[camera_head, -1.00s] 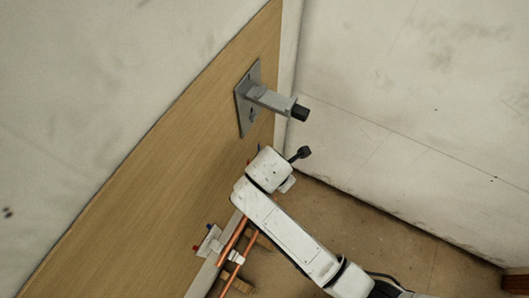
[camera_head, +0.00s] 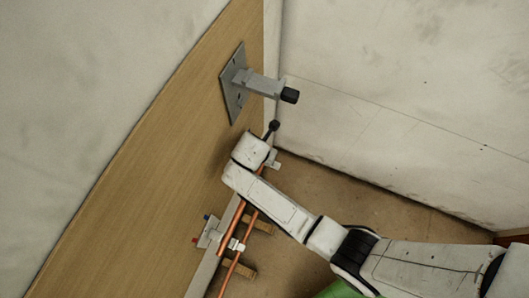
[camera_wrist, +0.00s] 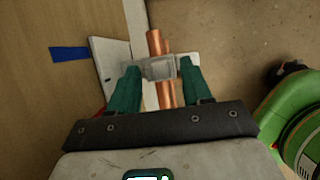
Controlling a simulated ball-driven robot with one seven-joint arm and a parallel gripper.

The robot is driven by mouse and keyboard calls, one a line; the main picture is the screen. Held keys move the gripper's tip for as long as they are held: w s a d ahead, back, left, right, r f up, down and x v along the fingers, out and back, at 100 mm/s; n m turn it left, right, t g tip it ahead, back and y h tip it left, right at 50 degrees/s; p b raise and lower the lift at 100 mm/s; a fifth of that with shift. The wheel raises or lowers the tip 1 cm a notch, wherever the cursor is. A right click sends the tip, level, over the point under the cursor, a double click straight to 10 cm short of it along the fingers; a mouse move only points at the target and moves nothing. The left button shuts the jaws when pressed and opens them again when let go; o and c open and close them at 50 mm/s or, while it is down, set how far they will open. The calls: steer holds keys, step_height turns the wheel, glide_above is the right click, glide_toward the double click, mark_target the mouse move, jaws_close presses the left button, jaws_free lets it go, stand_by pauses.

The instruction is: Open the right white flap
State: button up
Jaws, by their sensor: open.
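In the wrist view my gripper (camera_wrist: 160,72) has two teal fingers, apart from each other. A small pale grey-white flap (camera_wrist: 158,68) lies across a copper pipe (camera_wrist: 155,42) between the fingertips. I cannot tell whether the fingers touch it. A white backing plate (camera_wrist: 108,58) is behind it, on the wooden board. In the head view my white arm hides my fingers and most of this spot; a small white piece (camera_head: 273,159) shows just past the wrist. Another white flap (camera_head: 236,245) sits on the pipes lower left, beside its own white plate (camera_head: 210,232).
A grey metal bracket (camera_head: 238,83) with a black-tipped arm juts from the wooden board (camera_head: 150,170) above my wrist. Blue tape (camera_wrist: 69,54) marks the board. A green and black object (camera_wrist: 300,115) stands at the wrist view's right. Pale walls close the corner; brown floor is open at right.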

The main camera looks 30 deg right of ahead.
steer(key=shift+d+f, duration=0.15)
steer(key=shift+f, duration=0.15)
steer(key=shift+c, duration=0.3)
jaws_close()
